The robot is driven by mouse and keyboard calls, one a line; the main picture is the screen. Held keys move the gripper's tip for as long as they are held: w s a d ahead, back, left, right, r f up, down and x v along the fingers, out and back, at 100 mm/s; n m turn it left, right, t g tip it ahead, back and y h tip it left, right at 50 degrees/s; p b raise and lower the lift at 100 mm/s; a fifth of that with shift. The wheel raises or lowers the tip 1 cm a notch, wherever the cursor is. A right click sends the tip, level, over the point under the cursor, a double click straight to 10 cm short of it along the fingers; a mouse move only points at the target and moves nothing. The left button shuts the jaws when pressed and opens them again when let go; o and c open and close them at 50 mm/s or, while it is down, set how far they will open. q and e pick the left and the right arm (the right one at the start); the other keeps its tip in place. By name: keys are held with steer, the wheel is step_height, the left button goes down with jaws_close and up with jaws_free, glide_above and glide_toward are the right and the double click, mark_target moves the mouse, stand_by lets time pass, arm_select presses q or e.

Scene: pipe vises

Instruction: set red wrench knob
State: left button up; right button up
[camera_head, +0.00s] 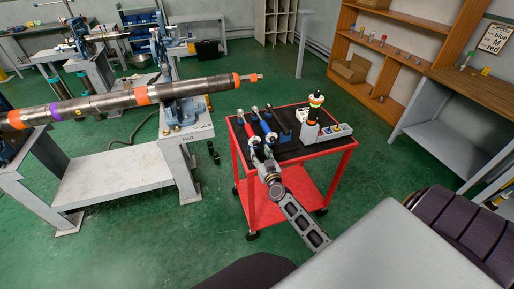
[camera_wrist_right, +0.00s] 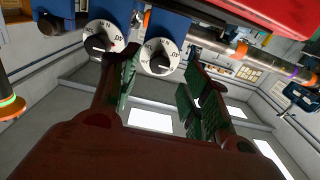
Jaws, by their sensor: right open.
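My right gripper (camera_head: 263,160) is at the cart's front edge, close to those silver ends. In the right wrist view, a white dial with a dark knob (camera_wrist_right: 160,57) shows between the fingertips of my open right gripper (camera_wrist_right: 162,62). A second white dial (camera_wrist_right: 103,40) is beside it, partly behind the left finger. Both dials sit on blue bodies. Whether a finger touches a dial, I cannot tell. My left gripper is out of view.
The red cart (camera_head: 344,147) also carries a stacked, coloured light tower (camera_head: 314,106) and a small white box (camera_head: 336,131). A long pipe (camera_head: 112,101) in a vise lies to the left on a grey bench. Shelves stand at the right.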

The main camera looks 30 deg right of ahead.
mark_target(256, 146)
steer(key=shift+x, duration=2.35)
steer(key=c, duration=1)
jaws_close()
steer(key=shift+m, duration=3.1)
